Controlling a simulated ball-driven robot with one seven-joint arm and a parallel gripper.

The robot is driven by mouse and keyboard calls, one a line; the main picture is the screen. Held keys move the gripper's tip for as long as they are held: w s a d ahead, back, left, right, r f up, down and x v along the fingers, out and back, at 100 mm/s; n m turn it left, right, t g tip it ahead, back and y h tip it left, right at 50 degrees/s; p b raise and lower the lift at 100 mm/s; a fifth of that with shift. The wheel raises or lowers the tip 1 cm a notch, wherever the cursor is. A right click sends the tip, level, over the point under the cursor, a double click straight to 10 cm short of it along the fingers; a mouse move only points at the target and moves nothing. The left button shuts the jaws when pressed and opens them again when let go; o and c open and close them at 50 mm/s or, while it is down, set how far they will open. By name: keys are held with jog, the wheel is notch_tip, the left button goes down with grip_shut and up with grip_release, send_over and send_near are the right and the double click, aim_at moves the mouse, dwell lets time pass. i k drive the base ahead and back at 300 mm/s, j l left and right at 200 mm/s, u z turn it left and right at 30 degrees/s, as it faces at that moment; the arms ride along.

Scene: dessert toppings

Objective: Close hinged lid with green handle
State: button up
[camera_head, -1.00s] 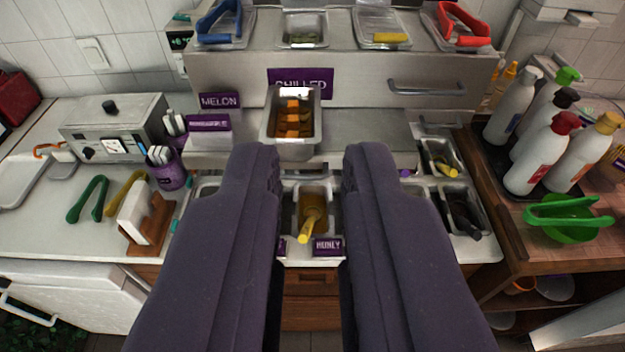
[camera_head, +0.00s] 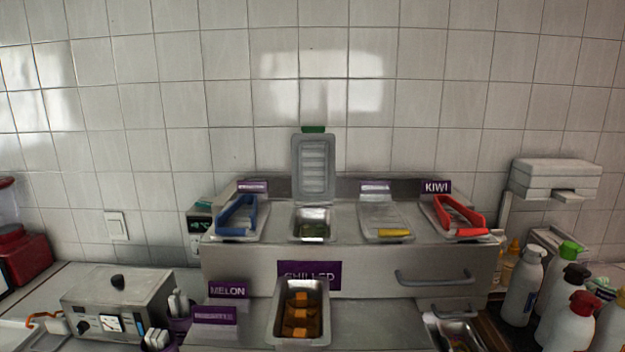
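The hinged lid (camera_head: 314,168) stands open and upright behind its container on top of the chilled unit. Its green handle (camera_head: 313,129) is at the top edge, in front of the tiled wall. The container (camera_head: 312,225) under it is uncovered, with something dark green inside. My gripper is not in view now.
A closed lid with a yellow handle (camera_head: 394,232) is just right of the open container. A tray of orange cubes (camera_head: 301,312) sits in front, lower down. The space above the unit is clear.

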aim_at(314, 150)
jog(key=i+j, duration=0.1)
jog(key=i, duration=1.4)
